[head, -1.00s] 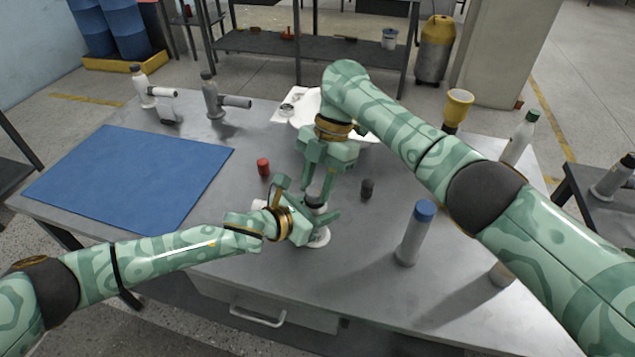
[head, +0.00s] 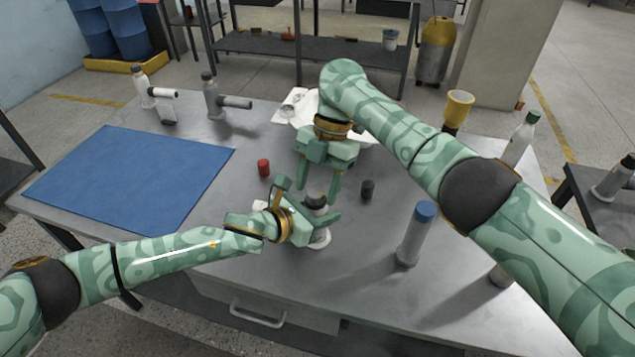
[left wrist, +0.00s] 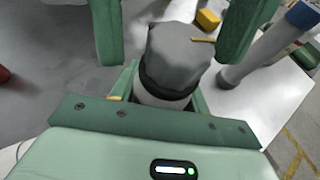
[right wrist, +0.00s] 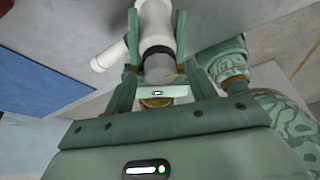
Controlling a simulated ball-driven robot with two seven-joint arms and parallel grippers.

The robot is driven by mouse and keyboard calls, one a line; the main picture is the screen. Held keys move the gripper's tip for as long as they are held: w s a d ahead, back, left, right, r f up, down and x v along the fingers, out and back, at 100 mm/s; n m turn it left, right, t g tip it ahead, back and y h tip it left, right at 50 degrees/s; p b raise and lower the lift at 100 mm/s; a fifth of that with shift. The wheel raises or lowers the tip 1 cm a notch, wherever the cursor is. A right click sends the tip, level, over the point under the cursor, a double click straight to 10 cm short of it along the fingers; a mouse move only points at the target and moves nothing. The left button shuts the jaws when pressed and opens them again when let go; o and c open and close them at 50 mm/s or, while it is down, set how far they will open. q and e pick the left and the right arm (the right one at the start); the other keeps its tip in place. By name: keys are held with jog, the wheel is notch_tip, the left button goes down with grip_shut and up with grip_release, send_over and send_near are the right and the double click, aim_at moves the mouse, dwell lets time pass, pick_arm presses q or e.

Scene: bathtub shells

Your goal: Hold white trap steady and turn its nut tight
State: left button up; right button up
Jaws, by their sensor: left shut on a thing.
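The white trap (head: 322,239) stands on the grey bench with its grey nut (head: 316,201) on top, above a dark ring. In the right wrist view its white side pipe (right wrist: 110,56) points left. My left gripper (head: 311,213) is shut around the trap's white body below the nut and hides part of it. The nut (left wrist: 178,52) also shows in the left wrist view. My right gripper (head: 319,194) comes down from above and is open, one finger on each side of the nut, with gaps to it.
A red cap (head: 263,167) and a dark cap (head: 367,189) lie near the trap. A blue-topped bottle (head: 414,234) stands to the right. A blue mat (head: 130,178) covers the left, with two other traps behind. A white basin (head: 305,111) sits behind my right gripper.

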jog(key=v, duration=0.7)
jog(key=shift+r, duration=0.25)
pick_arm(q)
jog(key=o, duration=1.1)
jog(key=shift+o, duration=0.2)
jog(key=shift+a, duration=0.1)
